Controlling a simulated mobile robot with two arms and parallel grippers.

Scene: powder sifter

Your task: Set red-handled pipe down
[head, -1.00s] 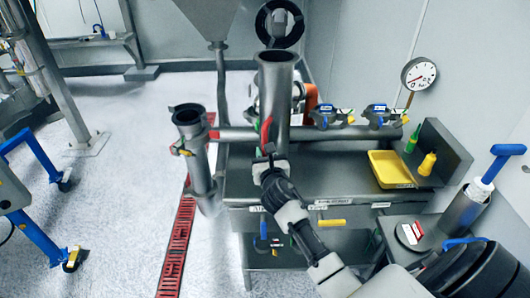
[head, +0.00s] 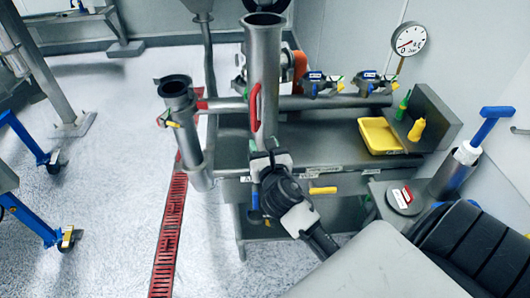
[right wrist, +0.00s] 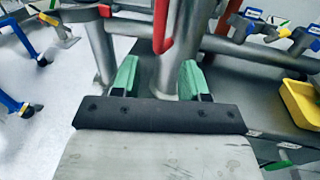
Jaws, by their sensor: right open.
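The red-handled pipe (head: 264,70) is a tall grey metal tube with a flared open top. It stands upright at the front of the metal bench, its red handle (head: 254,108) on the near side. In the right wrist view the pipe (right wrist: 182,60) rises just beyond the fingers, with the red handle (right wrist: 162,25) above. My right gripper (head: 268,160) is below the handle on the bench's front side. Its green fingers (right wrist: 160,82) are apart with nothing gripped. The pipe's foot is partly hidden by my gripper. My left gripper is out of view.
A horizontal pipe (head: 300,103) with blue-handled clamps crosses the bench (head: 335,145). A second upright pipe (head: 185,130) stands at the left. A yellow tray (head: 380,136) and bottles sit at the right. Open floor lies left of the red drain.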

